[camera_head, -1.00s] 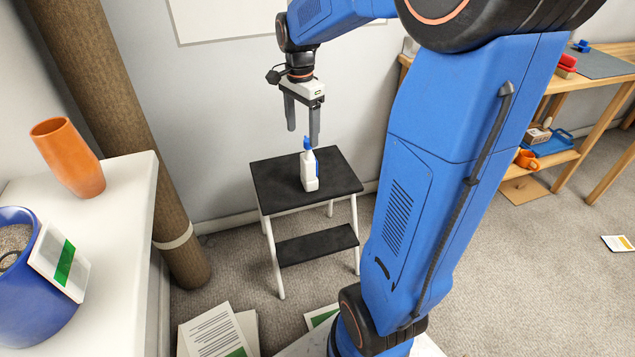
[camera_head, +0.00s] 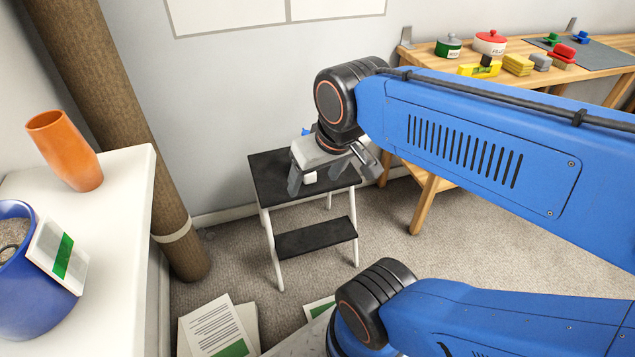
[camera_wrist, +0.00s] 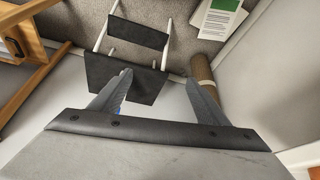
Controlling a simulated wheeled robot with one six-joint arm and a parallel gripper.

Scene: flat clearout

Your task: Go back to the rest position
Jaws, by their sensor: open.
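My gripper (camera_head: 318,178) is open and empty, its two fingers apart. It hangs in front of the black step stool (camera_head: 268,172) in the head view. A white bottle with a blue top (camera_head: 305,131) stands on the stool's top step, mostly hidden behind my gripper; a bit of its white base shows between the fingers. In the wrist view my gripper (camera_wrist: 159,78) has spread fingers, and the stool (camera_wrist: 140,32) is beyond them. Something blue, probably the bottle, shows beside the left finger there.
A white cabinet top at left holds an orange vase (camera_head: 65,150) and a blue pot (camera_head: 35,290). A brown column (camera_head: 120,130) stands beside it. A wooden workbench (camera_head: 420,62) with tins and blocks is at back right. Papers (camera_head: 218,328) lie on the carpet.

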